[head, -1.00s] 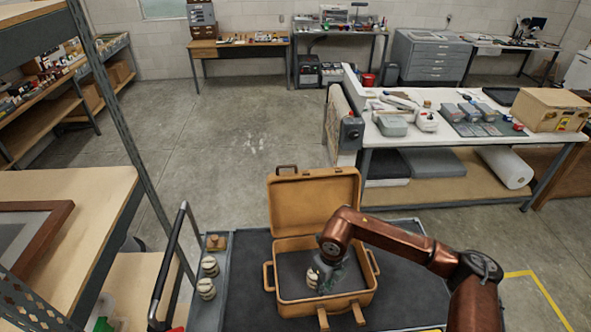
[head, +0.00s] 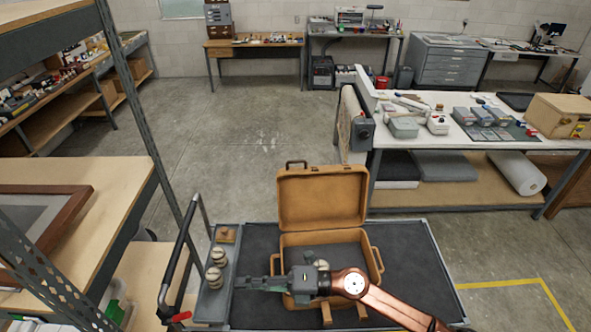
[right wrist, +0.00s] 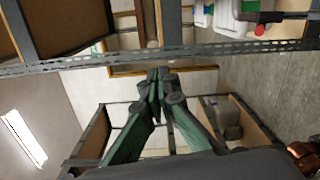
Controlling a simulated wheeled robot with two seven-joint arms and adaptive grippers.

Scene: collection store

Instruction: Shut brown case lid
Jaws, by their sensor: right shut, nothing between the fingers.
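The brown case (head: 375,262) stands open on the dark-topped cart, its lid (head: 322,197) raised about upright at the back. A small pale round object (head: 321,265) shows inside it, partly hidden by my right gripper. My right gripper (head: 243,283) is shut and empty. It points left across the case's front left part, its fingertips beyond the case's left side and apart from the lid. In the right wrist view its fingertips (right wrist: 158,84) meet. My left gripper is not in view.
Two pale round objects (head: 214,276) and a small brown block (head: 226,235) sit on the cart's left strip (head: 211,302). The cart handle (head: 181,255) and a shelf rack (head: 130,195) stand left. The dark cart top (head: 412,285) is clear right of the case.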

